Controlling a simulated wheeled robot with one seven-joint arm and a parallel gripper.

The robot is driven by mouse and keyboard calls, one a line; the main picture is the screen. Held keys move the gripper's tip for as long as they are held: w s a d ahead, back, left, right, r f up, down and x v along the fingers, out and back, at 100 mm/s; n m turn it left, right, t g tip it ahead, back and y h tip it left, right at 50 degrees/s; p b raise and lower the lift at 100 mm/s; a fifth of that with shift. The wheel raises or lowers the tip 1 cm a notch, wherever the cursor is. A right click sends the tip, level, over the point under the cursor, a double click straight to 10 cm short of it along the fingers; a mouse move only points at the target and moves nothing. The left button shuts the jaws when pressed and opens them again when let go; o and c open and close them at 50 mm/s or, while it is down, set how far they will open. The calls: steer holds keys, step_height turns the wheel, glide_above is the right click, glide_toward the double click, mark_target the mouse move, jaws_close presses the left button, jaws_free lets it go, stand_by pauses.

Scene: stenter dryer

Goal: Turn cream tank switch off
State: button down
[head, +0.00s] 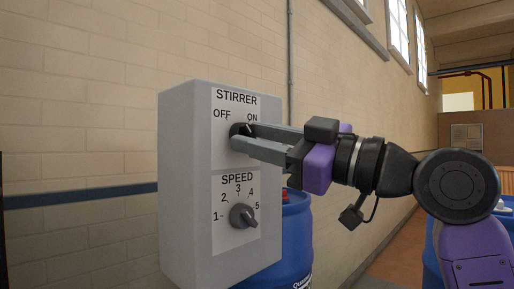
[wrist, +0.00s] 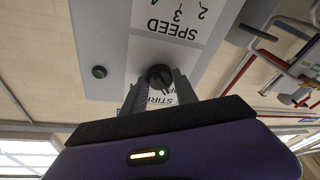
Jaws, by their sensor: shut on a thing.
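A pale grey control box (head: 182,190) carries a label reading STIRRER, with OFF at left and ON at right. Its small black stirrer knob (head: 239,128) sits below these words and is partly hidden by my fingers; its pointer seems to lean right toward ON. My gripper (head: 236,136) reaches in from the right, its two grey fingers on either side of the knob and shut on it. In the wrist view the dark knob (wrist: 160,76) shows between the fingertips of my gripper (wrist: 159,84). I cannot tell from the label which tank this switch serves.
Below is a SPEED dial (head: 243,216) numbered 1 to 5. A green button (wrist: 99,72) is on the box in the wrist view. A blue drum (head: 296,235) stands behind the box at right. A brick wall (head: 80,100) runs behind; open floor is at far right.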

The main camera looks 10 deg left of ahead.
steer(key=shift+n, duration=0.7)
steer(key=c, duration=1)
jaws_free()
steer(key=shift+o, duration=0.2)
steer(key=b+v, duration=0.1)
steer(key=v, duration=0.6)
steer(key=shift+s+d, duration=0.15)
steer(key=shift+d, duration=0.25)
